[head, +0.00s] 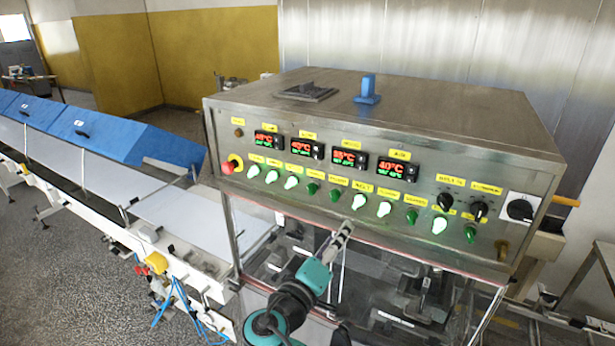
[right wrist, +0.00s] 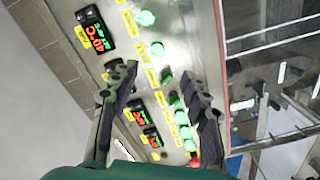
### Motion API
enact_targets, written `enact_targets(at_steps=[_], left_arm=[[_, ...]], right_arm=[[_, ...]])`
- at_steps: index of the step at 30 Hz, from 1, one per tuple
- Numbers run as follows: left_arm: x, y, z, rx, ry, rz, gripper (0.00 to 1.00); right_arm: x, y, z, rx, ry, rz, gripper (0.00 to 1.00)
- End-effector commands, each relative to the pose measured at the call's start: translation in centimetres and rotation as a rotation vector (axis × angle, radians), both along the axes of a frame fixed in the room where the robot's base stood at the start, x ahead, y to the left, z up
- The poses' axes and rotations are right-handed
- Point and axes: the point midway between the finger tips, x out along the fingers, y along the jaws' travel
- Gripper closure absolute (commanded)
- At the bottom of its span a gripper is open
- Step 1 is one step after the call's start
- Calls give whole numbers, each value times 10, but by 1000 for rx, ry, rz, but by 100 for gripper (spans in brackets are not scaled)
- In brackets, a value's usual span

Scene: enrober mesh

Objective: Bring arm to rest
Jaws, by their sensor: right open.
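My right gripper (head: 344,232) is in front of the lower edge of a steel control panel (head: 300,205), just below its row of green buttons. In the right wrist view the two dark fingers (right wrist: 155,76) are spread apart with nothing between them. The panel lies beyond them. The nearest button in the head view is a brightly lit green one (head: 359,201) just above the fingertips. I cannot tell whether the fingers touch the panel. My left gripper is not in view.
The panel carries several red temperature displays (head: 343,157), a red knob (head: 228,167) and black rotary switches (head: 519,209). Below it is a clear-fronted machine opening (head: 375,270). A conveyor with blue covers (head: 140,143) runs left. Grey floor (head: 75,260) shows at lower left.

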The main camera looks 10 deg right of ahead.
Motion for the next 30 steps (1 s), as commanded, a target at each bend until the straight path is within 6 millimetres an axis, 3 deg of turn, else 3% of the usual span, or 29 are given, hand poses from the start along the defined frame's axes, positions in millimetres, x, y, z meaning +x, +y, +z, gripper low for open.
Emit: enact_targets(at_steps=[2, 5, 9, 12, 18, 21, 24, 30], left_arm=[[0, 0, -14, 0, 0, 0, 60], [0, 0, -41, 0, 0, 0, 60], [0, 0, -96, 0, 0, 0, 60], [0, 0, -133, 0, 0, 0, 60], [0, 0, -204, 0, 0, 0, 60], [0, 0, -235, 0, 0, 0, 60], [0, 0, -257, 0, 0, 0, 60], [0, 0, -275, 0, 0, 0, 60]], right_arm=[[-3, -12, -22, 23, 34, -14, 53], [-10, -38, -73, 90, 123, -39, 53], [-37, -78, -177, 258, 295, -76, 53], [-62, -96, -250, 406, 402, -86, 53], [-113, -100, -375, 727, 532, -68, 53], [-132, -92, -421, 879, 552, -43, 53], [-144, -82, -451, 1002, 549, -17, 53], [-153, -70, -472, 1128, 530, 17, 53]])
